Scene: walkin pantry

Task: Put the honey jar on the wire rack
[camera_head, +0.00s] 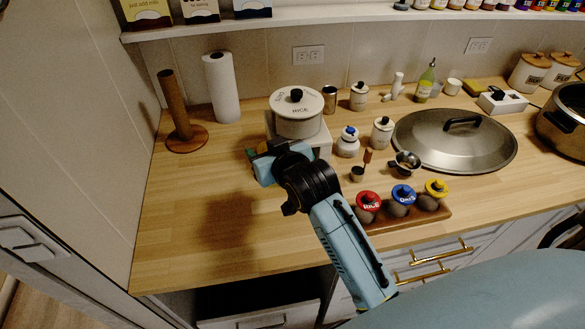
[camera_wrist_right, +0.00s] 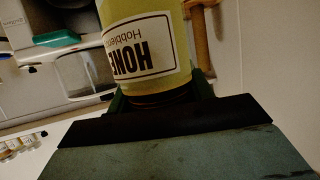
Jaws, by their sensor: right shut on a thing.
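The honey jar (camera_wrist_right: 146,48) fills the top middle of the right wrist view. It is yellow, with a white label reading "HONE" upside down. My right gripper (camera_wrist_right: 158,97) is shut on it, with dark green fingers on both sides of its near end. In the head view my right gripper (camera_head: 262,163) hangs over the counter in front of the white pot; the jar is almost wholly hidden behind it. I cannot make out a wire rack in either view. My left gripper is not in view.
A white pot (camera_head: 297,112) on a white box stands just behind my gripper. Canisters with red, blue and yellow lids stand on a wooden tray (camera_head: 405,218) to the right. A paper towel roll (camera_head: 222,88) and wooden holder (camera_head: 178,110) stand left. The front-left counter (camera_head: 190,240) is clear.

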